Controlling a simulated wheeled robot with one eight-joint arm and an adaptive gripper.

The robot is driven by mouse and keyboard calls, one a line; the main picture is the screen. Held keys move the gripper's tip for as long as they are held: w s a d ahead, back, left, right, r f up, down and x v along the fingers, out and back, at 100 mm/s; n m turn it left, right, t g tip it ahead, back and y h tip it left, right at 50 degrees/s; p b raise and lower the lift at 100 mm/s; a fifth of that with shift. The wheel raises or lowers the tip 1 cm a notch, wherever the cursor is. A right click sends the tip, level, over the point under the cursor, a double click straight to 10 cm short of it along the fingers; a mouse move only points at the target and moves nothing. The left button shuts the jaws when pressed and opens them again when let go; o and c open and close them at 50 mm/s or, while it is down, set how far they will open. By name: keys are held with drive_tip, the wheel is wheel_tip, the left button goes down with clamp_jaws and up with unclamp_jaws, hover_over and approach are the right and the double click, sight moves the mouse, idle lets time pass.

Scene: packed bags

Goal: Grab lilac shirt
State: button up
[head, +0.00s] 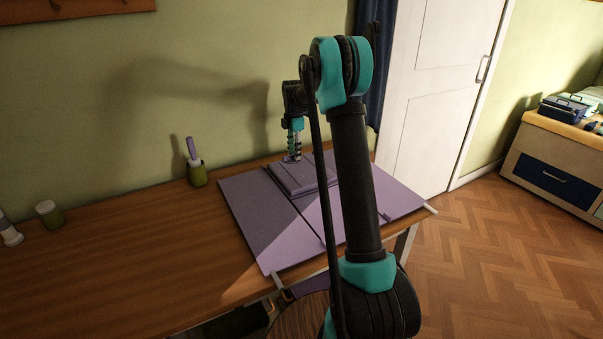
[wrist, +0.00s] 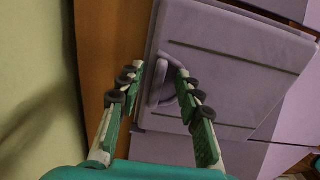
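The lilac shirt (head: 308,177) looks like a flat folded block on a larger lilac panelled board (head: 242,200) on the table. In the wrist view the shirt (wrist: 225,62) fills the middle, with a raised collar-like loop at its near edge. My gripper (head: 292,157) points down at the shirt's far left end in the head view. In the wrist view my gripper (wrist: 158,82) has its fingers spread, one on each side of the loop. The left finger is over the wood strip beside the shirt; the right is over the shirt. I cannot tell if they touch it.
The wooden table (head: 140,255) is mostly clear left of the board. A green cup with a purple-handled tool (head: 197,173) stands near the wall. A green jar (head: 49,214) and a white bottle (head: 9,232) stand farther left. The board's right edge reaches the table end.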

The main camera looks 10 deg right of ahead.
drive_tip(key=shift+f, duration=0.1)
clamp_jaws()
idle(0.5)
